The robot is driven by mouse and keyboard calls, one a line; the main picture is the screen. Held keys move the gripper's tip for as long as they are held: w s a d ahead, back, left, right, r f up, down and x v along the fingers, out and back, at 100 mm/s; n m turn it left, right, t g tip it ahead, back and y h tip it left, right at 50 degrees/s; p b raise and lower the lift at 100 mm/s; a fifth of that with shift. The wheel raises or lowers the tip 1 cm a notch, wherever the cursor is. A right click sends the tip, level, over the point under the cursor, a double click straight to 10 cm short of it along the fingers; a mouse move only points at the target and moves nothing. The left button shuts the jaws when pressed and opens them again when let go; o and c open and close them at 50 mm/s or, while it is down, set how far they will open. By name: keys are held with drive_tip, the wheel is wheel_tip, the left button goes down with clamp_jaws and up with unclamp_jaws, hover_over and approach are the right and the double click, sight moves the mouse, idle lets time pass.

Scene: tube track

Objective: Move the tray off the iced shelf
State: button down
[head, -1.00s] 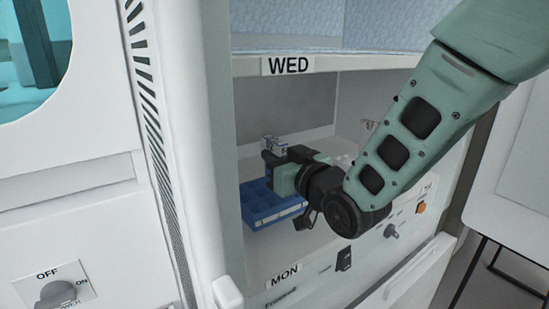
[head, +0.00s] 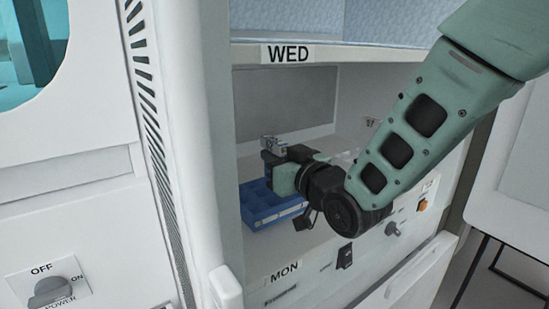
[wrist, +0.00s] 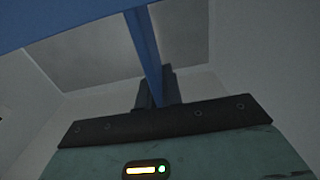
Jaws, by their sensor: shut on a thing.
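The blue tray (head: 258,222) is a shallow, compartmented box inside the cabinet, in the bay above the MON label; whether its base touches the floor there I cannot tell. The frosted shelf (head: 385,44) with the WED label is above it. My gripper (head: 270,158) reaches in from the right, over the back of the tray, and its fingertips are partly hidden. In the wrist view my gripper (wrist: 157,90) is shut on an upright blue strip of the tray (wrist: 145,45). My forearm hides the tray's right surroundings.
The tall white door edge (head: 190,130) stands close to the tray's left. The WED shelf's front edge is overhead. Below the bay are a knob (head: 391,228), a switch (head: 345,256) and an open drawer front (head: 410,280). A table (head: 510,220) stands at right.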

drive_tip(key=shift+f+b, duration=0.35)
drive_tip(key=shift+b, duration=0.15)
idle(0.4)
drive_tip(key=c, duration=1.5)
unclamp_jaws()
